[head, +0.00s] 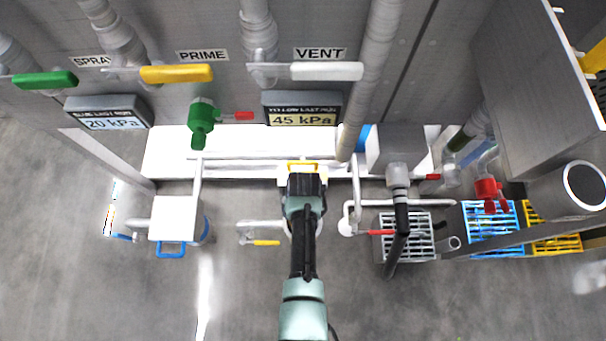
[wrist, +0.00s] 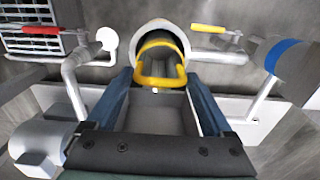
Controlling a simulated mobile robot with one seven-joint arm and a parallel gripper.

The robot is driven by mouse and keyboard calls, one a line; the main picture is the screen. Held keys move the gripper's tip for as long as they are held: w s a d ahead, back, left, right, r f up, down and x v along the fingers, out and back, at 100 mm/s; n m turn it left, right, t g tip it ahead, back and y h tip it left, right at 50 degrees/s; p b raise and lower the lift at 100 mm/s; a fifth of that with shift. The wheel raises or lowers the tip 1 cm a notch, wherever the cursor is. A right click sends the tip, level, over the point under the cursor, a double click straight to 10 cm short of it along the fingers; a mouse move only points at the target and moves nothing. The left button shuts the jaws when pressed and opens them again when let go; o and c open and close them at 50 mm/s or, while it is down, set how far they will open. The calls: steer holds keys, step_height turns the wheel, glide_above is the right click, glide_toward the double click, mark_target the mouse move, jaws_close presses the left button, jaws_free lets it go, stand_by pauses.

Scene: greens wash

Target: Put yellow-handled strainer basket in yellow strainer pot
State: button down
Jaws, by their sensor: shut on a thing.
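My gripper (head: 303,176) is in the middle of the head view, in front of the white pipework. Its two blue-grey fingers also flank the centre of the wrist view (wrist: 160,82). It is shut on the yellow handle of the strainer basket (wrist: 160,81), which shows between the fingertips; a bit of yellow (head: 302,164) shows just beyond the gripper in the head view. The round, pale-rimmed yellow strainer pot (wrist: 142,31) is right behind the handle. The basket's body is hidden, so I cannot tell how deep it sits in the pot. My arm hides most of the pot in the head view.
A white unit with a blue handle (head: 171,249) stands left. A yellow-handled valve (head: 266,242) and a red-handled valve (head: 381,233) flank my arm. Blue (head: 490,240) and yellow (head: 556,244) slatted racks lie right. Pipes surround the gripper closely; the floor in front is mostly clear.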

steer(key=shift+f+b, duration=2)
steer(key=shift+f, duration=0.9)
steer(key=shift+f+b, duration=0.6)
steer(key=shift+f, duration=0.15)
jaws_free()
steer(key=shift+r, duration=0.1)
step_height(320, 180, up, 13)
steer(key=p, duration=0.8)
steer(key=shift+s, duration=0.15)
